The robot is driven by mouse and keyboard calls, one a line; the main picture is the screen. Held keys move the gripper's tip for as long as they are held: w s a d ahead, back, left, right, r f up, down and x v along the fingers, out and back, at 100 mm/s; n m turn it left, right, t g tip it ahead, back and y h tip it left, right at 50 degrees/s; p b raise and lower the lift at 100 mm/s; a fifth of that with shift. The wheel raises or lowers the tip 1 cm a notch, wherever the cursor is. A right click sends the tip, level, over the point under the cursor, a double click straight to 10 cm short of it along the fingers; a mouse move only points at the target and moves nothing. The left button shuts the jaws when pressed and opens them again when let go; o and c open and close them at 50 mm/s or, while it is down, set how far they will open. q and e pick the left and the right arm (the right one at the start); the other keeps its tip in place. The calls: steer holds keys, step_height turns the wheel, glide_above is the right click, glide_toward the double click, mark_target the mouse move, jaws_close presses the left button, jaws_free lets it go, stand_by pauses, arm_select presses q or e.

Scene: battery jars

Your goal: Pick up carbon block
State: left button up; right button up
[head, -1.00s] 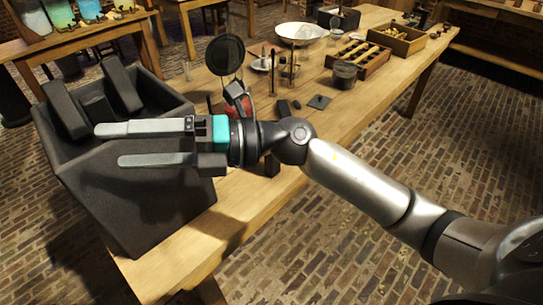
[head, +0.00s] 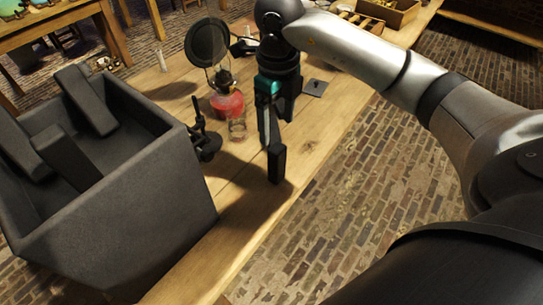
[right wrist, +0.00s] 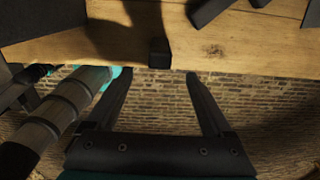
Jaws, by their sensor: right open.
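A small dark carbon block (head: 276,163) stands upright near the front edge of the wooden table. It also shows in the right wrist view (right wrist: 159,52), at the table edge and beyond the fingertips. My right gripper (head: 273,133) points down just above and behind the block in the head view. In the right wrist view its two fingers (right wrist: 158,74) are spread apart with nothing between them, and the block lines up with the gap. My left gripper is not seen in the head view.
A large dark box (head: 150,190) holding several dark slabs stands left of the block. Behind are a red lamp (head: 227,103), a small glass jar (head: 237,128) and a dark stand (head: 203,140). Brick floor lies past the table edge.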

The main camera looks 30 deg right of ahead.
mark_target(277, 149)
steer(key=f, duration=0.4)
steer(key=f+b, duration=0.1)
steer(key=f, duration=0.3)
steer(key=shift+s+a+f, duration=0.1)
steer(key=shift+s+f, duration=0.05)
steer(key=shift+s, duration=0.05)
step_height(277, 149, down, 5)
steer(key=shift+w+r+b, duration=0.1)
steer(key=shift+b, duration=0.65)
steer(key=shift+f, duration=0.45)
steer(key=shift+c, duration=0.2)
steer(key=c, duration=1.1)
jaws_close()
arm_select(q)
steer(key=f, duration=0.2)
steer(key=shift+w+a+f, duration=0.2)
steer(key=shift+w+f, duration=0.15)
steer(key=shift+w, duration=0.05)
